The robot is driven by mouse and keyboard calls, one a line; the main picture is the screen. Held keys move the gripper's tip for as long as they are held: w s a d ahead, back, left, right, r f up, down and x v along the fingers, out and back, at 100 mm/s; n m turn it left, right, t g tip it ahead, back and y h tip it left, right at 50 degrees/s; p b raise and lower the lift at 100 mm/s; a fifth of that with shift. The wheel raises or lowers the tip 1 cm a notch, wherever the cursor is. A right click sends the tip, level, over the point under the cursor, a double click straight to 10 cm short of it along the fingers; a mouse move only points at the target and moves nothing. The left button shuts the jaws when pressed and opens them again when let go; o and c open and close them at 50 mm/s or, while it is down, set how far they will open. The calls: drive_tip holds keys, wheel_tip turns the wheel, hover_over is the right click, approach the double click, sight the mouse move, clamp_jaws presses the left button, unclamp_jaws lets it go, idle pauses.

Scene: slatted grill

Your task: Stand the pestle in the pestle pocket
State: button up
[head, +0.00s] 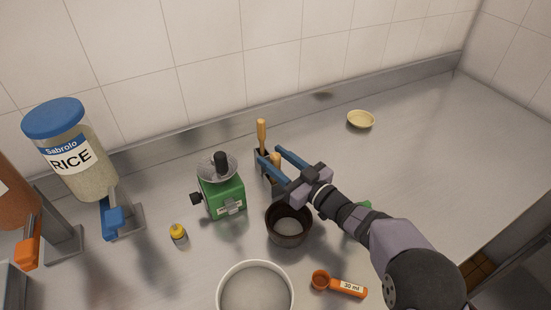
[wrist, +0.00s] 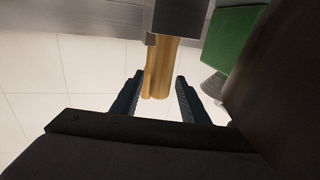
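A dark holder (head: 267,181) stands near the back wall. A tall wooden handle (head: 261,134) rises from it, and a shorter wooden piece (head: 275,159) shows between my fingers. I cannot tell for certain which is the pestle. My gripper (head: 269,154) is open, its blue fingers on either side of the shorter piece. In the wrist view, the wood (wrist: 160,75) shows a thick and a thin part below a dark block (wrist: 181,18). Gaps show between the fingers and the wood. The pocket's inside is hidden.
A green grinder (head: 222,196) stands left of the holder and a dark bowl (head: 287,235) in front. A white bowl (head: 254,266), an orange scoop (head: 343,287) and a yellow-capped bottle (head: 179,235) are nearer. A small yellow dish (head: 361,120) lies back right; the counter there is clear.

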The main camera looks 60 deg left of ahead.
drive_tip(key=shift+d+r, duration=0.1)
idle(0.3)
drive_tip(key=b+v, duration=0.2)
drive_tip(key=v, duration=0.5)
drive_tip(key=shift+d, duration=0.15)
idle(0.4)
